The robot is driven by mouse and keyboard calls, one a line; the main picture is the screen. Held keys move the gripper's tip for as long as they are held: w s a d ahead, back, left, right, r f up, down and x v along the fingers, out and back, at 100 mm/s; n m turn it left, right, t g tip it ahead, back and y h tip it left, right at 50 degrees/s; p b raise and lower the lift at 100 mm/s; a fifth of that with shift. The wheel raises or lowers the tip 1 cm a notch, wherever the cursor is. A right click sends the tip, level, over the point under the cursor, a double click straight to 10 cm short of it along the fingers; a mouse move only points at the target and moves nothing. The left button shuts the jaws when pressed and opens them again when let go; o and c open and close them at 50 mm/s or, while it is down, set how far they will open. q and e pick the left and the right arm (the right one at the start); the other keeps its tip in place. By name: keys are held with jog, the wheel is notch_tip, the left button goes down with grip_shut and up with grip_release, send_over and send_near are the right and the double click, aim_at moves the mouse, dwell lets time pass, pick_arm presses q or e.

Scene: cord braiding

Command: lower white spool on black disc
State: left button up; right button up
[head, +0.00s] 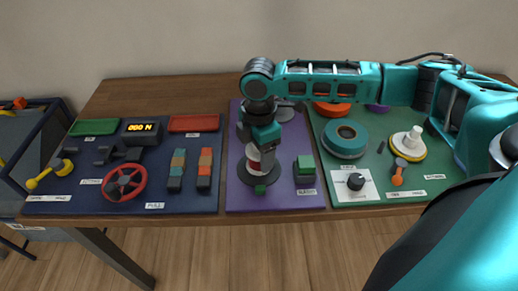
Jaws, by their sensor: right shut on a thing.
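My right gripper (262,145) points down over the purple mat, its arm coming in from the right. It is shut on the white spool (253,156), which shows a dark red band. The fingers hide part of the spool. The black disc (270,180) lies directly below the spool on the purple mat. I cannot tell whether the spool touches the disc. My left gripper is not in view.
A green block on a dark base (305,167) stands right of the disc, and a small green block (260,190) sits at its front. The blue mat (105,205) at left and green mat (325,150) at right hold several parts.

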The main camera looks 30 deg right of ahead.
jog(key=shift+f, duration=0.25)
jog(key=o, duration=1.1)
jog(key=shift+f, duration=0.1)
jog(key=shift+c, duration=0.2)
notch_tip(320, 180, up, 3)
jog(key=p, duration=0.3)
jog(key=shift+p, duration=0.4)
jog(key=shift+r, duration=2.5)
